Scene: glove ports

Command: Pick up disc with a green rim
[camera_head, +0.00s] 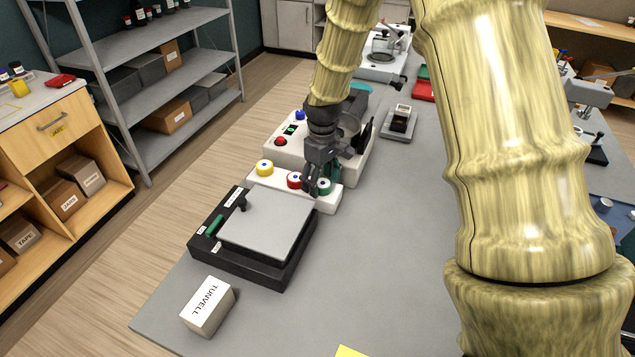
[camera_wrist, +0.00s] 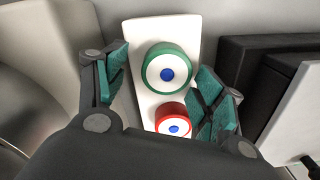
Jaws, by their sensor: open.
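The disc with a green rim (camera_wrist: 168,70) has a white face and a blue centre dot. It sits on a white holder (camera_wrist: 132,30). In the head view the green-rimmed disc (camera_head: 323,187) stands at the right end of the holder, partly behind my fingers. My gripper (camera_wrist: 160,92) is open and empty, with its teal finger pads spread on either side above the discs. In the head view my gripper (camera_head: 318,178) hangs just over the green and red discs. A red-rimmed disc (camera_wrist: 173,121) is close beside the green one, near the right finger.
A yellow-rimmed disc (camera_head: 265,167) is at the holder's left end. A black-framed box with a grey plate (camera_head: 262,222) stands in front. A white device with buttons (camera_head: 284,140) stands behind. A TUNVELL box (camera_head: 209,306) lies at the front.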

